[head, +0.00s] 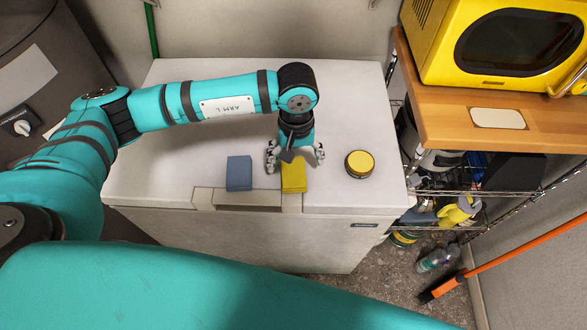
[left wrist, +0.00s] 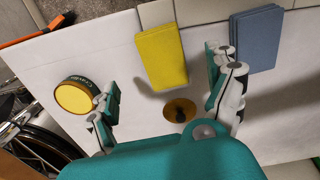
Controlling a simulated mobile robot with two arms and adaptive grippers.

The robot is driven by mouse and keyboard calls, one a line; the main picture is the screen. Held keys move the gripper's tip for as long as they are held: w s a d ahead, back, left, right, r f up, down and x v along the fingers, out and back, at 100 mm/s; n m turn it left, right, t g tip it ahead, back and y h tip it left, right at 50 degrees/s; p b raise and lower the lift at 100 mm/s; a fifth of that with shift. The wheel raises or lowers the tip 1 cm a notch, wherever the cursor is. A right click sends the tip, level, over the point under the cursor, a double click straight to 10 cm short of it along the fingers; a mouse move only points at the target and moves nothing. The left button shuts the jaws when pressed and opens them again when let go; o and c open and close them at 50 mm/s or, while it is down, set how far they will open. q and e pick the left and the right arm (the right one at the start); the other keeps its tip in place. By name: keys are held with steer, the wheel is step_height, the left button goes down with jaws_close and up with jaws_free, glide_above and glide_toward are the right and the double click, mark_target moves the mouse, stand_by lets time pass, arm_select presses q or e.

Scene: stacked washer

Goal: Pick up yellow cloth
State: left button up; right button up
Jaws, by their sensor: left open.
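The yellow cloth (head: 294,178) is a folded rectangle lying on the white chest top near its front edge. It also shows in the left wrist view (left wrist: 162,57), ahead of and between the fingers. My left gripper (head: 295,158) points down just above and behind the cloth, its fingers spread and empty. My right gripper is not in view.
A folded blue cloth (head: 239,173) lies left of the yellow cloth. A round yellow-lidded tin (head: 359,164) stands to the right. A wooden counter (head: 450,110) with a yellow microwave (head: 440,50) stands at right.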

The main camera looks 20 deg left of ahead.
mark_target(293, 171)
arm_select(q)
steer(key=shift+f, duration=0.3)
steer(key=f+p, duration=0.2)
steer(key=f, duration=0.1)
steer(key=f+p, duration=0.1)
steer(key=shift+w+a+f, duration=0.25)
steer(key=shift+a+f, duration=0.1)
steer(key=shift+f, duration=0.35)
steer(key=c, duration=1.2)
steer(key=shift+r, duration=0.1)
